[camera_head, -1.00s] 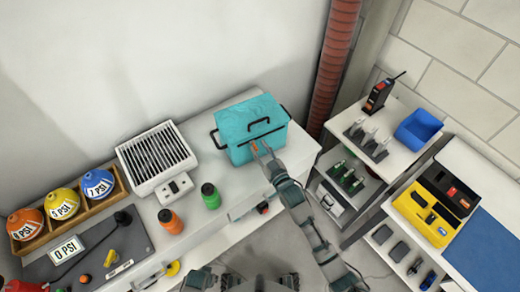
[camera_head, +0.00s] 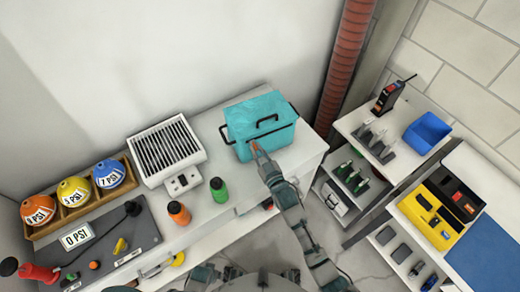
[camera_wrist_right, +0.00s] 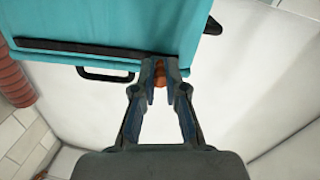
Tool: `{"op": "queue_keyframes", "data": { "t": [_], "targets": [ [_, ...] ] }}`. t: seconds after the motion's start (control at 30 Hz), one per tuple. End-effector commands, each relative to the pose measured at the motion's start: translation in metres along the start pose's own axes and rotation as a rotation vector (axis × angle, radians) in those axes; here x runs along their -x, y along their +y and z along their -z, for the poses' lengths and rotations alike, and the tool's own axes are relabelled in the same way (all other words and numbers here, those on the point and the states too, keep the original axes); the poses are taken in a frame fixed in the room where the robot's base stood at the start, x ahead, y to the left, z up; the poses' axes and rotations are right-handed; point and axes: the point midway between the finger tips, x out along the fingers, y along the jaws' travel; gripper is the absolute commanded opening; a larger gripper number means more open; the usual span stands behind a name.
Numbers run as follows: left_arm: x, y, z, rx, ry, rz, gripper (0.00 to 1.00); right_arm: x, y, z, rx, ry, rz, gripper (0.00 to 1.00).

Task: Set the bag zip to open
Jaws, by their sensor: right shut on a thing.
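The bag (camera_head: 255,108) is a teal box-shaped cooler bag with black handles, standing at the right end of the white counter. In the right wrist view the bag (camera_wrist_right: 110,22) fills the upper left, with a black strip along its edge. My right gripper (camera_head: 257,153) is at the bag's front, toward its left corner. It is shut on a small orange-brown zip pull (camera_head: 254,147). The pull (camera_wrist_right: 160,75) shows between the fingertips in the right wrist view and is partly hidden by them. Whether the zip is open cannot be told. My left gripper is not in view.
Shelving with a blue bin (camera_head: 427,133) stands to the right. A red-brown pipe (camera_head: 345,65) rises behind the bag.

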Motion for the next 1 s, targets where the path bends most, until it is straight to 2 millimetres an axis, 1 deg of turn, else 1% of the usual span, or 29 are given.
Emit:
{"op": "queue_keyframes", "data": {
  "t": [0.03, 0.07, 0.1, 0.13, 0.37, 0.47, 0.57, 0.67, 0.8, 0.9, 1.0],
  "targets": [
    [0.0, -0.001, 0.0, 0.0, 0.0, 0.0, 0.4, -0.001, -0.001, 0.001, 0.0, 0.001, 0.001, 0.16],
    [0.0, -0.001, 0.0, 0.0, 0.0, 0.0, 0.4, -0.001, -0.001, 0.001, 0.0, 0.001, 0.001, 0.24],
    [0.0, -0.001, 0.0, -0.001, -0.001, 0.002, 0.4, -0.001, -0.001, 0.001, 0.0, 0.001, 0.001, 0.34],
    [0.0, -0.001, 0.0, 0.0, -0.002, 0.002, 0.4, -0.001, -0.001, 0.001, 0.0, 0.001, 0.001, 0.37],
    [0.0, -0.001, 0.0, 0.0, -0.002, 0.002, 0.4, 0.001, 0.001, 0.001, -0.002, 0.002, 0.0, 0.37],
    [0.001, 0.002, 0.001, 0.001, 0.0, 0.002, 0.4, 0.004, 0.002, 0.0, -0.003, 0.003, 0.0, 0.37],
    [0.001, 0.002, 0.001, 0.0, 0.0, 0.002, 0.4, 0.015, 0.002, -0.001, -0.003, 0.001, 0.0, 0.37],
    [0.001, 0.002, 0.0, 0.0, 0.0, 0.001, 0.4, 0.034, -0.001, 0.0, -0.001, 0.001, 0.001, 0.37],
    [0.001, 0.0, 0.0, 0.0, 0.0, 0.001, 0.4, 0.066, -0.004, -0.001, 0.001, -0.003, 0.002, 0.37],
    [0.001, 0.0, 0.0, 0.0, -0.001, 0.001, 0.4, 0.086, -0.005, -0.001, 0.002, -0.003, 0.002, 0.37],
    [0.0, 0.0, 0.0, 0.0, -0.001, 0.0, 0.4, 0.101, -0.006, 0.0, 0.003, -0.003, 0.002, 0.37]
  ]
}}
